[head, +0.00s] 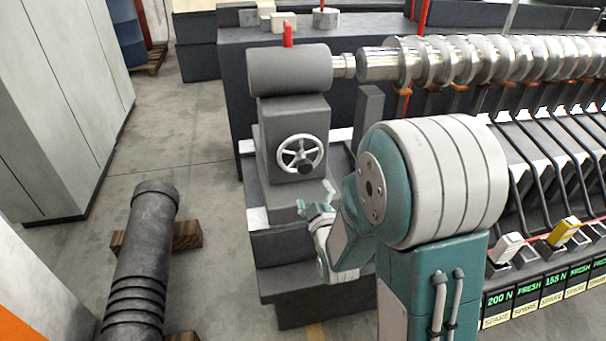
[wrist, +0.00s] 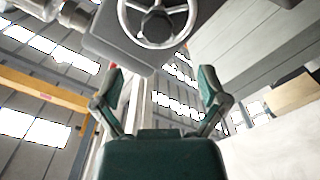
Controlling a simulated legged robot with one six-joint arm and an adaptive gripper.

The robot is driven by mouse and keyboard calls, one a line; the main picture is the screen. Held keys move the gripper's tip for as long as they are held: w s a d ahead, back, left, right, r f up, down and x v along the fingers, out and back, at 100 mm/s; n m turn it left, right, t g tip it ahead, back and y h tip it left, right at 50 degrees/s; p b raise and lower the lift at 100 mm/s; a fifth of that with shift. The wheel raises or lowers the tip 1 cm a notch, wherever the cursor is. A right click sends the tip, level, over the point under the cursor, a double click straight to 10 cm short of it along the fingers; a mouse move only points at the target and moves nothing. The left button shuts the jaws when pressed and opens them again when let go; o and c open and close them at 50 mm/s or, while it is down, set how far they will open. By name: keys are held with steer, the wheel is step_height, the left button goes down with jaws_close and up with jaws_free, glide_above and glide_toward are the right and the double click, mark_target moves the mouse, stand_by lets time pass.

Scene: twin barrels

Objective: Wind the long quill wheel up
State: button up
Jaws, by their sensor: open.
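The quill wheel is a pale metal handwheel (head: 300,153) with spokes and a dark knob low on its rim. It sits on the front of a grey tailstock (head: 290,75) with a round barrel on top. My gripper (head: 316,198) is below the wheel and apart from it, with its teal fingers spread. In the wrist view the wheel (wrist: 157,25) is at the top centre, partly cut off by the frame edge. The open fingers (wrist: 162,78) stand below it with nothing between them.
A shiny crankshaft-like shaft (head: 480,62) runs right from the barrel. A red handle (head: 288,36) stands on top. Black levers and labelled panels (head: 545,290) lie at right. A dark ribbed cylinder (head: 140,265) rests on wooden blocks at left, with clear floor between.

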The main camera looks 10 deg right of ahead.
mark_target(306, 170)
steer(key=w, duration=1)
steer(key=shift+w, duration=0.1)
steer(key=shift+w+d, duration=0.2)
steer(key=shift+w, duration=0.1)
steer(key=c, duration=1.2)
